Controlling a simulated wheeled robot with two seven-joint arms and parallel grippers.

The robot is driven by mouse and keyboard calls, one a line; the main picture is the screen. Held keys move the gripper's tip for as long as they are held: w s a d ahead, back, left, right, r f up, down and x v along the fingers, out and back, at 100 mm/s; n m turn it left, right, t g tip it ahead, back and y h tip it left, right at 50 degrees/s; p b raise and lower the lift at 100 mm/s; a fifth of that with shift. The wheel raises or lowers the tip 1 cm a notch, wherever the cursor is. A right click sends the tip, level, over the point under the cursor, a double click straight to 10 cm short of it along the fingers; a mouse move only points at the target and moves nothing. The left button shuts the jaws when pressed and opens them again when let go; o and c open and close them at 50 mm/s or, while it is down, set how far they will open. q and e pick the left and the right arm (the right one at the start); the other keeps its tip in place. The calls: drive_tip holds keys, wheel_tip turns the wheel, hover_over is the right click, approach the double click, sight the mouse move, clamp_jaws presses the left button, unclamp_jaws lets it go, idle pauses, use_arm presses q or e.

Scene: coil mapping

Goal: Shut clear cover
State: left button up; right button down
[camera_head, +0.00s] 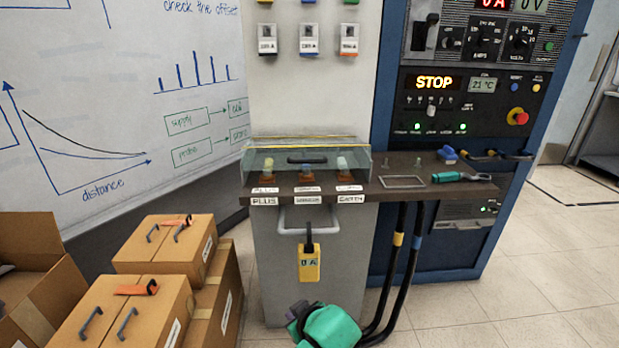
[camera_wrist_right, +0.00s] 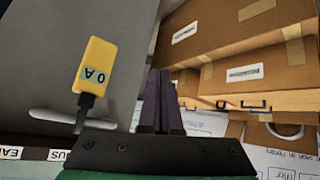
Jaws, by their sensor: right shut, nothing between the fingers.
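The clear cover (camera_head: 325,170) sits on the dark shelf below the white panel. It looks lowered over several terminals, with its black handle (camera_head: 307,160) lying across the top. The terminals show through it, with labels along the front edge. My right gripper (camera_head: 296,318) is low in front of the grey cabinet, well below the cover and apart from it. In the right wrist view its dark fingers (camera_wrist_right: 157,85) are together and empty. The cover is not visible in that view. My left gripper is out of view.
Cardboard boxes (camera_head: 165,245) stand at the left. Black cables (camera_head: 405,270) hang to the right. A green-handled tool (camera_head: 460,177) and metal frame (camera_head: 402,182) lie on the shelf.

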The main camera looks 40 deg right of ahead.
drive_tip(key=w+d+r+m+t+h, duration=0.2)
drive_tip(key=d+r+m+h, duration=0.15)
drive_tip(key=r, duration=0.65)
drive_tip(key=w+d+r+m+t+h, duration=0.2)
drive_tip(key=d+r+t+h, duration=0.15)
drive_tip(key=r, duration=0.65)
drive_tip(key=w+d+r+m+t+h, duration=0.1)
drive_tip(key=w+d+r+m+h, duration=0.2)
drive_tip(key=r, duration=0.7)
drive_tip(key=w+d+r+n+p, duration=0.1)
drive_tip(key=w+d+r+p, duration=0.1)
drive_tip(key=w+d, duration=0.45)
approach(306, 153)
drive_tip(key=w+d+r, duration=0.1)
drive_tip(key=w+d, duration=0.1)
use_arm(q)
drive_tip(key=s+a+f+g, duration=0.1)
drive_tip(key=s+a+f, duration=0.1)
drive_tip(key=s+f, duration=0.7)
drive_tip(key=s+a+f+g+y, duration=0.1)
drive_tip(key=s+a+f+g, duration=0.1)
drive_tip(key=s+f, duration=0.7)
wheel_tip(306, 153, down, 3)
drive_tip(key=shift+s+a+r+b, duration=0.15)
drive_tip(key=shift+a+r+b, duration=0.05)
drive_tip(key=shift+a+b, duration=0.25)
use_arm(e)
drive_tip(key=shift+d+r, duration=0.15)
drive_tip(key=shift+r, duration=0.1)
